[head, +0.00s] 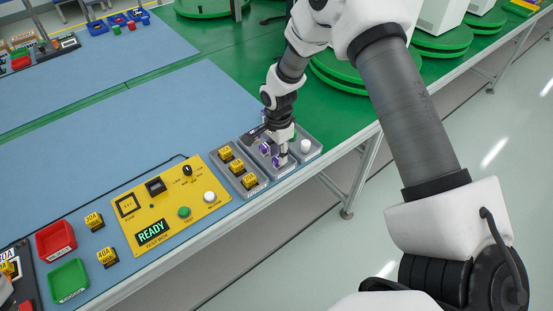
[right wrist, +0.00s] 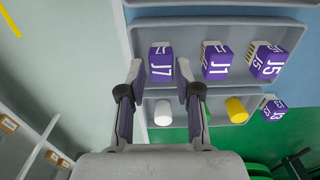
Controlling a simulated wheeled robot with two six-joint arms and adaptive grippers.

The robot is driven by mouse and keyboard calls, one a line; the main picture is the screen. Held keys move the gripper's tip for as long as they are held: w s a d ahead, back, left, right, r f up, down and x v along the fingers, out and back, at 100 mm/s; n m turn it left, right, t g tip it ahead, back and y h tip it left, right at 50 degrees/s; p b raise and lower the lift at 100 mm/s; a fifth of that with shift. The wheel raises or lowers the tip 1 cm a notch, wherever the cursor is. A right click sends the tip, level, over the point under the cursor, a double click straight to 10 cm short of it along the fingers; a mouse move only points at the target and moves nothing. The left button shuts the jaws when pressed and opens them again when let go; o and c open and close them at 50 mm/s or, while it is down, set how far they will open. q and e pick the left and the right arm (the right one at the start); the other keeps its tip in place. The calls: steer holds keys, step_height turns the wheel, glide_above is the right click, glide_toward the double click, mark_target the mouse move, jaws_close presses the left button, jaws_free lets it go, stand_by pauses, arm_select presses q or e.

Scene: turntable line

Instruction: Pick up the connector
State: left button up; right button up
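Purple connectors with white labels stand in a grey tray. In the right wrist view I read J7 (right wrist: 161,64), J1 (right wrist: 217,62) and J5 (right wrist: 268,62). Another purple connector (right wrist: 273,109) is beyond the tray's lower right. My right gripper (right wrist: 161,82) is open, one finger on each side of J7, with gaps between fingers and connector. In the head view the right gripper (head: 281,155) points down over the connector tray and partly hides it; a purple connector (head: 264,148) shows beside it.
A tray beside it holds a white cylinder (right wrist: 163,113) and a yellow one (right wrist: 236,110). On the other side is a tray of yellow fuses (head: 237,168), then a yellow test box (head: 170,205) reading READY. Red (head: 56,241) and green bins (head: 69,281) stand left.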

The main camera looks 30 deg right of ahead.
steer(key=f, duration=0.3)
steer(key=shift+d+f, duration=0.15)
steer(key=shift+d, duration=0.05)
steer(key=shift+w+d+f, duration=0.1)
steer(key=shift+w+d, duration=0.05)
steer(key=shift+c, duration=1.4)
steer(key=shift+a+r, duration=0.2)
steer(key=shift+r, duration=0.1)
steer(key=shift+c, duration=1.2)
arm_select(q)
steer(key=shift+w+d+r, duration=0.15)
steer(key=shift+w+r, duration=0.05)
steer(key=shift+w, duration=0.1)
arm_select(e)
steer(key=shift+d+f, duration=0.1)
steer(key=shift+d, duration=0.05)
